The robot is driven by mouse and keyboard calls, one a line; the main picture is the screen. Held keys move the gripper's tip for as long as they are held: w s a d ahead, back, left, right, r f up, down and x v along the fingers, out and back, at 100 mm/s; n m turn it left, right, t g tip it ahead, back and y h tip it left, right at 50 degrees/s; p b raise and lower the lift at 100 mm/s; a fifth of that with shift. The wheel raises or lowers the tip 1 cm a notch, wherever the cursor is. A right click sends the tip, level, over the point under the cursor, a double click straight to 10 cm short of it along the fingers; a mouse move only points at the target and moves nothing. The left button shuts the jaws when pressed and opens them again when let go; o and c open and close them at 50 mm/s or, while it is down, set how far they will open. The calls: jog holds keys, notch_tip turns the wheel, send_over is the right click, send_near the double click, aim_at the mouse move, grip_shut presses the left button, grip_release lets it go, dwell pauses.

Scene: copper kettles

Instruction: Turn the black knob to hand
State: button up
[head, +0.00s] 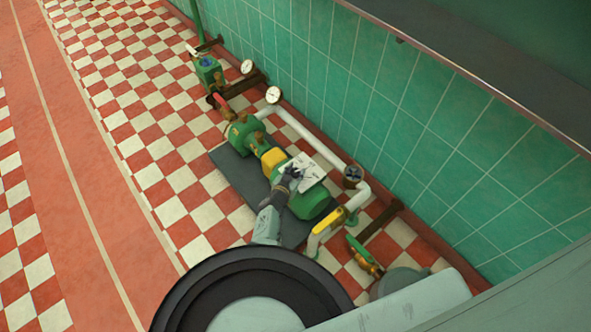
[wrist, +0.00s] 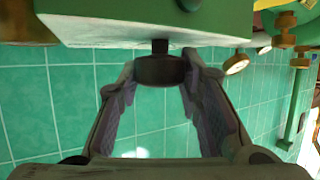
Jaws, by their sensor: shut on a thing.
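The black knob (wrist: 160,71) is a short dark cylinder on a thin stem. In the wrist view the stem joins it to the edge of a pale, flat-faced box (wrist: 90,28). My gripper (wrist: 160,84) has one fingertip on each side of the knob and is shut on it. In the head view my gripper (head: 287,180) is at the near side of the white-topped box (head: 312,170) on the green pump (head: 310,203). The knob cannot be made out there, as my gripper covers that spot.
The pump stands on a dark slab (head: 232,172) along a green tiled wall (head: 330,65). A white pipe (head: 312,142), two gauges and a dark valve wheel (head: 353,174) lie behind it. Checkered floor at left is clear.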

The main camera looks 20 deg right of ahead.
jog(key=shift+w+a+f+m+g+h+b, duration=0.15)
jog(key=shift+f+m+g+h+b, duration=0.05)
jog(key=shift+m+g+h+b, duration=1.2)
jog(key=shift+m+g+b, duration=0.35)
jog(key=shift+m+g, duration=0.2)
jog(key=shift+r+m+g+h+b, duration=0.1)
jog(key=shift+m+g+h+b, duration=0.3)
jog(key=shift+m+g+b, duration=0.45)
jog(key=shift+r, duration=0.1)
jog(key=o, duration=1.2)
